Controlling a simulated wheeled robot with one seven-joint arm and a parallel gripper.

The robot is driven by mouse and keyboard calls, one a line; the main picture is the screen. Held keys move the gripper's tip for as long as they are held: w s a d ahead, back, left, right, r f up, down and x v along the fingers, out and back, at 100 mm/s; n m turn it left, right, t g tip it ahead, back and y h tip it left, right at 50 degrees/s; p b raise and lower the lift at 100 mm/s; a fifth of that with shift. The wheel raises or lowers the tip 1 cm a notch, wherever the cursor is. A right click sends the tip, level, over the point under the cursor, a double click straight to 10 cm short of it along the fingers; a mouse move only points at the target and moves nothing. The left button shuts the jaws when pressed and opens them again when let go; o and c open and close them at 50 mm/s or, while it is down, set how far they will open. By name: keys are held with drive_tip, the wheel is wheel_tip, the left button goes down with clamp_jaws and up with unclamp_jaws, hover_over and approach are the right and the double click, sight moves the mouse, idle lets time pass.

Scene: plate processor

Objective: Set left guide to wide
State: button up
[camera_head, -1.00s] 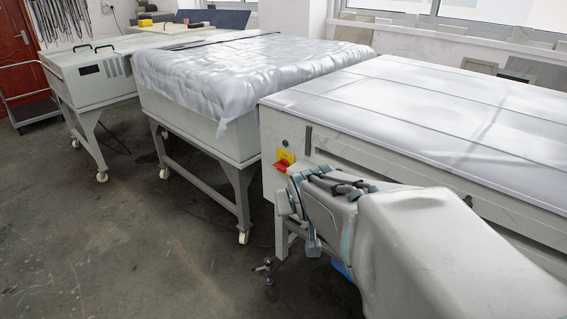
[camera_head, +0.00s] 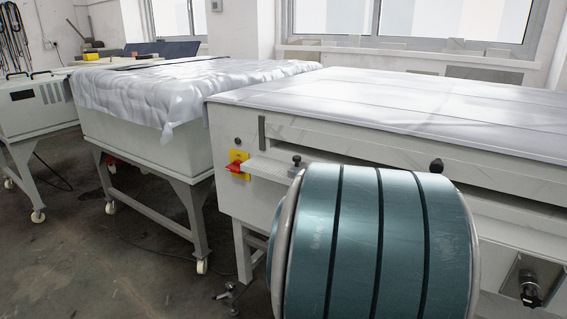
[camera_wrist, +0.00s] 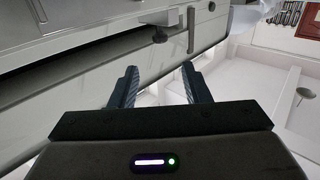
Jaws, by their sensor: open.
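The left guide's black knob (camera_head: 297,160) stands upright at the left end of the slot in the front of the near machine (camera_head: 228,115), just above my arm's teal, banded link. In the upside-down wrist view, what looks like the same knob (camera_wrist: 159,36) hangs below a pale ribbed shelf (camera_wrist: 160,17). My gripper (camera_wrist: 160,82) shows in the wrist view with its two dark fingers apart and nothing between them. The knob is beyond the fingertips, apart from them. The gripper is out of sight in the head view. My arm hides part of the machine front.
A second black knob (camera_head: 436,165) is farther right along the slot. A red switch on a yellow plate (camera_head: 237,168) is left of the guide. A cloth-covered table (camera_head: 160,130) stands at left. Open floor (camera_head: 80,240) lies in front of it.

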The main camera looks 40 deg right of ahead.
sight(297, 157)
drive_tip(key=b+x, duration=0.1)
drive_tip(key=x, duration=1.1)
drive_tip(key=shift+w+d, duration=0.15)
drive_tip(key=shift+w, duration=0.1)
drive_tip(key=shift+b, duration=0.3)
clamp_jaws()
